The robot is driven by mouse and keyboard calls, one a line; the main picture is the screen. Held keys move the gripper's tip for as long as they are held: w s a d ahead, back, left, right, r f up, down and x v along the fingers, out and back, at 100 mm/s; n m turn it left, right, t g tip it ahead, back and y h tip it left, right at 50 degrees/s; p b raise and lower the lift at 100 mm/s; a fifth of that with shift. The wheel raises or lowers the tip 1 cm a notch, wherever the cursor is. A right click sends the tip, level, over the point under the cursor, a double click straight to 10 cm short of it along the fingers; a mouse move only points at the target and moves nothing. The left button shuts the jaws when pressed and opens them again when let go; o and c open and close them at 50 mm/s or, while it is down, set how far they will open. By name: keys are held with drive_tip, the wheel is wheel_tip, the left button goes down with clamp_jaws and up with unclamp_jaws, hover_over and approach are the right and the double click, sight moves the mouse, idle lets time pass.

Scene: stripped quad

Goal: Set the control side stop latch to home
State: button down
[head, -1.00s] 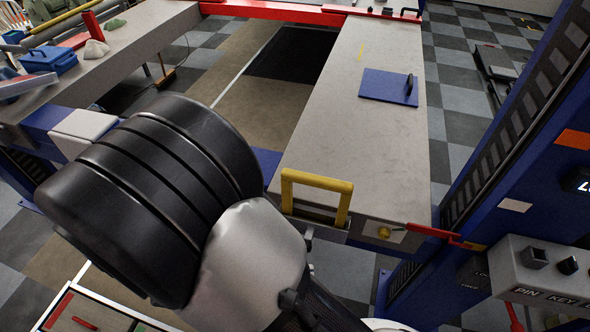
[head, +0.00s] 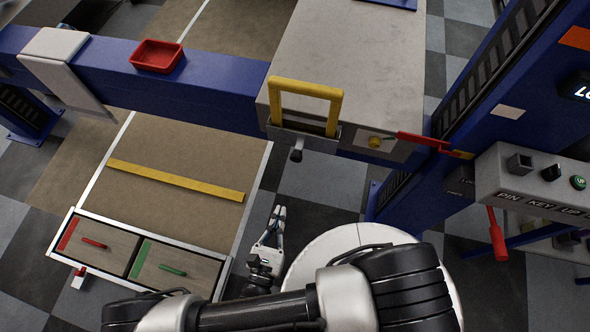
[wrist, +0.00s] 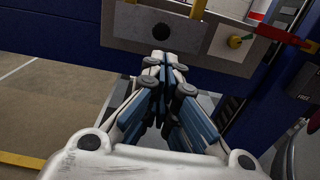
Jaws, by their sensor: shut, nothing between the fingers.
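No label shows which part is the stop latch. My gripper (head: 280,210) is shut and empty, below and in front of the runway end.
A control box (head: 535,185) with a key and buttons is on the blue post (head: 500,90) at right, a red handle (head: 496,235) hanging below. A blue crossbeam (head: 190,85) with a red tray (head: 157,55) runs left.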

drive_tip(key=shift+w, duration=0.1)
idle(0.3)
drive_tip(key=b, duration=0.2)
approach(299, 148)
wheel_tip(299, 148, down, 2)
drive_tip(key=w+d, duration=0.1)
drive_tip(key=w, duration=0.2)
idle(0.4)
